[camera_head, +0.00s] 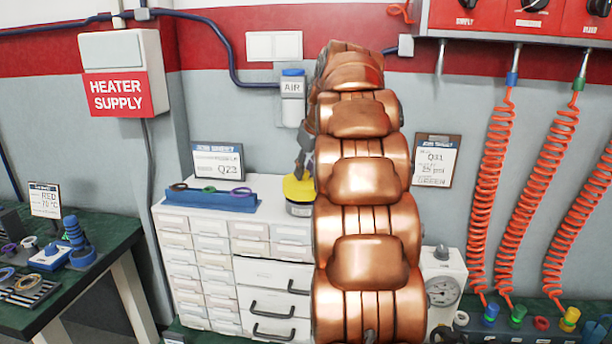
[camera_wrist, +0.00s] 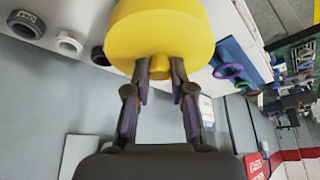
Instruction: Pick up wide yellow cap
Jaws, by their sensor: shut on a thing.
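The wide yellow cap (camera_wrist: 165,30) fills the top middle of the wrist view, its small knob facing my gripper (camera_wrist: 160,72). The two fingers are shut on that knob, one on each side. In the head view the yellow cap (camera_head: 298,188) shows at the right end of the white drawer cabinet's top, directly over a dark and grey round piece. My gripper (camera_head: 304,160) is above the cap there, partly hidden by my copper-coloured arm. I cannot tell whether the cap touches the round piece below it.
A blue holder (camera_head: 208,202) with several coloured rings stands on the white cabinet (camera_head: 268,185), left of the cap. A sign (camera_head: 217,161) stands behind it. Several round ring-like parts (camera_wrist: 70,42) lie at the left in the wrist view. Orange coiled hoses (camera_head: 490,190) hang at the right.

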